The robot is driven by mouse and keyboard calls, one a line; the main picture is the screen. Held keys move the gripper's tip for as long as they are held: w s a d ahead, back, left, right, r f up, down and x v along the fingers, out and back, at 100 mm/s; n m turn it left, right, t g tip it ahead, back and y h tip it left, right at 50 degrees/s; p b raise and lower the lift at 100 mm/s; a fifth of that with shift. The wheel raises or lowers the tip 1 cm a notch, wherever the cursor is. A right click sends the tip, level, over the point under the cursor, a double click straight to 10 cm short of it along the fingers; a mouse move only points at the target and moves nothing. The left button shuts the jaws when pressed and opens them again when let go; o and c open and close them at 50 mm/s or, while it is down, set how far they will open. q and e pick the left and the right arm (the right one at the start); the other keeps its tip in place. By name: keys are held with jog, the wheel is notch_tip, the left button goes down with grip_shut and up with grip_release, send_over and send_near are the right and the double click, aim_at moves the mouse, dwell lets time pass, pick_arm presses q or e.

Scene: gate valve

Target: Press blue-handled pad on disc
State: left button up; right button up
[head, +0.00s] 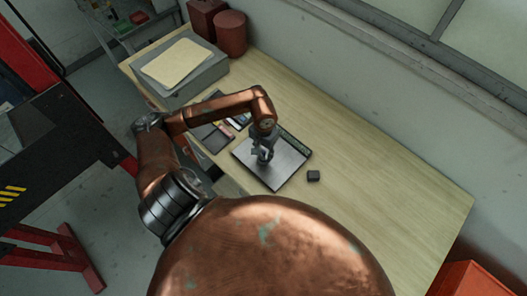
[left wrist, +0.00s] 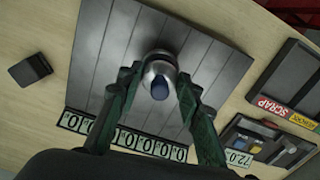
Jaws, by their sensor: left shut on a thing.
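The blue-handled pad (left wrist: 159,86) shows in the left wrist view as a dark blue knob with a silvery round body around it. My left gripper (left wrist: 158,83) has its two green fingers closed on either side of it. The silvery body stands over a grey slatted tray (left wrist: 205,65). In the head view my left gripper (head: 263,157) is low over the middle of that tray (head: 284,165). I cannot tell whether a separate disc lies under the pad, or whether the pad touches the tray. My right gripper is not in view.
A small dark block (head: 313,176) lies on the wooden table (head: 385,195) beside the tray. A tray labelled SCRAP (left wrist: 285,75) and a tray with small parts (left wrist: 265,145) stand on the other side. A grey box (head: 185,88) and dark red canisters (head: 231,33) stand at the back. The table's right part is clear.

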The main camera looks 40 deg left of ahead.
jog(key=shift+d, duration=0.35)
pick_arm(q)
jog(key=shift+f+b, duration=0.35)
jog(key=shift+b, duration=0.15)
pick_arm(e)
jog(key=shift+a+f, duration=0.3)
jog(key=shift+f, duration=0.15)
pick_arm(q)
jog(key=shift+f, duration=0.15)
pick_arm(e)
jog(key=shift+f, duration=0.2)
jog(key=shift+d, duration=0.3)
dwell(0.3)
pick_arm(q)
jog(key=shift+s+f+b, duration=0.1)
jog(key=shift+f+b, duration=0.05)
jog(key=shift+b, duration=0.4)
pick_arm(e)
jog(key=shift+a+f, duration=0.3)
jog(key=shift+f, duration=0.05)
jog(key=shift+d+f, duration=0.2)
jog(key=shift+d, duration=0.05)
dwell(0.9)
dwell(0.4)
